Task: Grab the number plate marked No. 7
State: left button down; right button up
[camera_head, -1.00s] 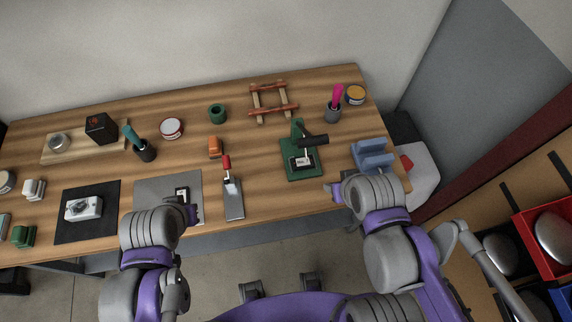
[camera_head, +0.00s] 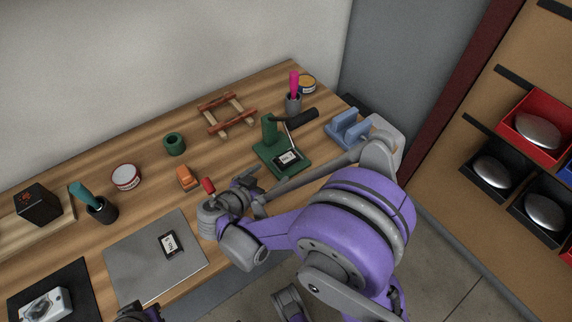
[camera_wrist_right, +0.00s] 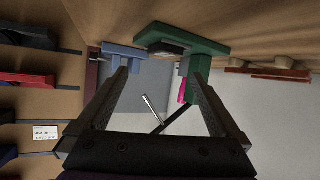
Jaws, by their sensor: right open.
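Two small dark-framed plates with white faces show in the head view. One plate (camera_head: 171,243) lies on the grey mat (camera_head: 130,262); the other plate (camera_head: 287,158) sits on the base of the green stand (camera_head: 268,133). The numbers are too small for me to read surely. My right gripper (camera_head: 246,181) is open and empty, left of and in front of the green stand. In the right wrist view its open fingers (camera_wrist_right: 155,70) face the green stand (camera_wrist_right: 205,90) and a dark plate (camera_wrist_right: 166,48). Only a bit of my left gripper (camera_head: 140,313) shows at the bottom edge.
A red-handled tool (camera_head: 208,187) is partly hidden by my right wrist. An orange block (camera_head: 187,177), a green ring (camera_head: 175,143), a wooden frame (camera_head: 227,115) and a blue holder (camera_head: 350,129) stand around.

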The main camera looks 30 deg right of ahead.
aim_at(287, 157)
jog(key=shift+w+a+f, duration=0.2)
jog(key=shift+w+f, duration=0.05)
jog(key=shift+f, duration=0.1)
jog(key=shift+w+d+f+m+h, duration=0.2)
jog(key=shift+d+m+h, duration=0.1)
jog(key=b+x, duration=0.1)
jog(key=x, duration=0.9)
jog(key=shift+w+r, duration=0.1)
jog(key=shift+w, duration=0.05)
grip_shut()
